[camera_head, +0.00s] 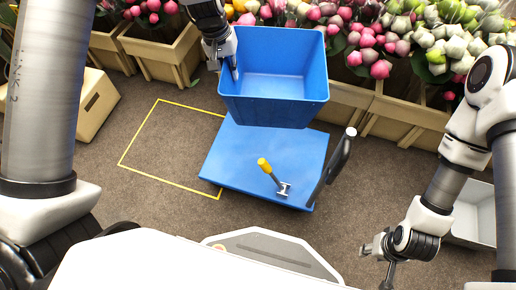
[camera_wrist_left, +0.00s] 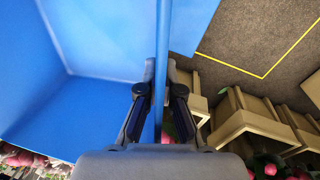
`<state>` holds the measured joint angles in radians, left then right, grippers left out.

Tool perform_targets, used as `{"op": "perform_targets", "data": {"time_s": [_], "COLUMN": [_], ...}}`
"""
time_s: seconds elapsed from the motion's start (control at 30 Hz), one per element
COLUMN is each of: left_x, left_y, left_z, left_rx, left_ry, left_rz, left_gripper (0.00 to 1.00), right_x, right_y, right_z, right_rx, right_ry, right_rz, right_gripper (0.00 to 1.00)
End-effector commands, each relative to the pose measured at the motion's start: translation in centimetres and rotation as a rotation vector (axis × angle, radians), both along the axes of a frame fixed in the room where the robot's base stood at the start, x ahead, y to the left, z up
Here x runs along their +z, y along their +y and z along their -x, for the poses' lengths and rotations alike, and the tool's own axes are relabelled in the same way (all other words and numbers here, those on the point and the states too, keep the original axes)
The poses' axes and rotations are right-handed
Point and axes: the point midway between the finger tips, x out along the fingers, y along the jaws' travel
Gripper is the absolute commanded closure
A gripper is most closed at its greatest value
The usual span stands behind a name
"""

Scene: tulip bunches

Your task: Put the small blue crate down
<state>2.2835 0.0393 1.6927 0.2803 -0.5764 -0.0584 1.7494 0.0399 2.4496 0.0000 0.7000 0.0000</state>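The small blue crate (camera_head: 275,108) is upright and looks empty at the top middle of the head view. My left gripper (camera_head: 234,72) is shut on its left wall. In the left wrist view the two fingers (camera_wrist_left: 157,92) sit on either side of the crate wall (camera_wrist_left: 162,45). The crate overlaps the far part of a flat blue platform (camera_head: 250,155); it seems held above it, though the gap is hard to judge. My right gripper (camera_head: 378,264) is at the lower right, empty, with its fingers apart.
A yellow outline (camera_head: 150,172) marks bare floor left of the platform. Wooden crates of tulips (camera_head: 165,55) line the back. A grey bin (camera_head: 475,215) stands at right.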

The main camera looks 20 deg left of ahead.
Motion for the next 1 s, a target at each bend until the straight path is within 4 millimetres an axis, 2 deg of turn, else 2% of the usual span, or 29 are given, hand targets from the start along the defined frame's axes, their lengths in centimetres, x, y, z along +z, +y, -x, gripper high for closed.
{"op": "perform_targets", "data": {"time_s": [0.03, 0.17, 0.27, 0.3, 0.4, 0.7, 0.8, 1.0], "left_x": [-1.3, -3.3, -5.1, -6.5, -10.1, -17.7, -19.7, -22.3], "left_y": [0.6, 2.1, 3.1, 3.4, 3.6, 3.7, 3.7, 3.7], "left_z": [-0.1, 0.3, 1.5, 1.9, 2.4, 2.6, 2.7, 2.7], "left_rx": [0.032, 0.096, 0.136, 0.145, 0.152, 0.155, 0.153, 0.152], "left_ry": [0.003, 0.003, 0.005, 0.005, 0.000, -0.002, -0.002, -0.001], "left_rz": [0.005, 0.007, 0.009, 0.008, 0.006, 0.005, 0.005, 0.004], "left_gripper": [1.00, 1.00, 1.00, 1.00, 1.00, 1.00, 1.00, 1.00], "right_x": [0.1, 1.5, 2.8, 2.5, 0.4, -5.6, -7.1, -8.7], "right_y": [0.0, 0.0, 0.0, 0.0, 0.0, 0.0, 0.0, 0.0], "right_z": [0.0, 0.0, -0.1, -0.1, -0.1, 0.0, 0.0, 0.0], "right_rx": [0.000, 0.000, 0.000, 0.000, 0.000, 0.000, 0.000, 0.000], "right_ry": [-0.001, -0.001, -0.001, -0.002, -0.001, 0.000, 0.000, -0.001], "right_rz": [0.000, 0.000, 0.000, 0.000, 0.000, 0.000, 0.000, 0.000], "right_gripper": [0.60, 0.60, 0.60, 0.60, 0.60, 0.60, 0.60, 0.60]}}
